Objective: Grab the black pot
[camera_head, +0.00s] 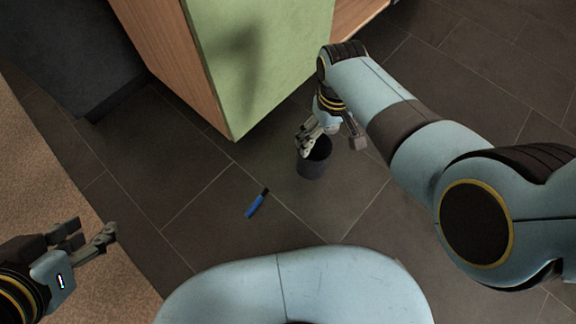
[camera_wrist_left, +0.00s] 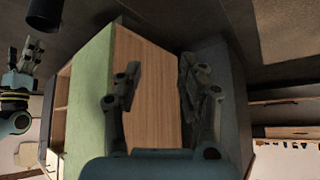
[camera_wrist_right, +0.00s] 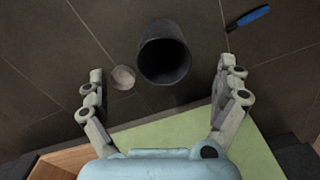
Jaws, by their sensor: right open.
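The black pot (camera_head: 314,163) stands on the dark tiled floor, below my right gripper (camera_head: 333,144). In the right wrist view the pot (camera_wrist_right: 164,55) shows its round open top, ahead of the fingertips of my right gripper (camera_wrist_right: 159,82) and roughly between them. The right gripper is open and nothing is between its fingers. In the left wrist view the pot (camera_wrist_left: 44,14) is cut off at the top left. My left gripper (camera_head: 98,232) is far to the left, open and empty; its spread fingers also show in the left wrist view (camera_wrist_left: 158,75).
A small round pale thing (camera_wrist_right: 123,77) is beside the pot. A cabinet with a green side (camera_head: 262,60) stands close behind the pot. Floor to the right is clear.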

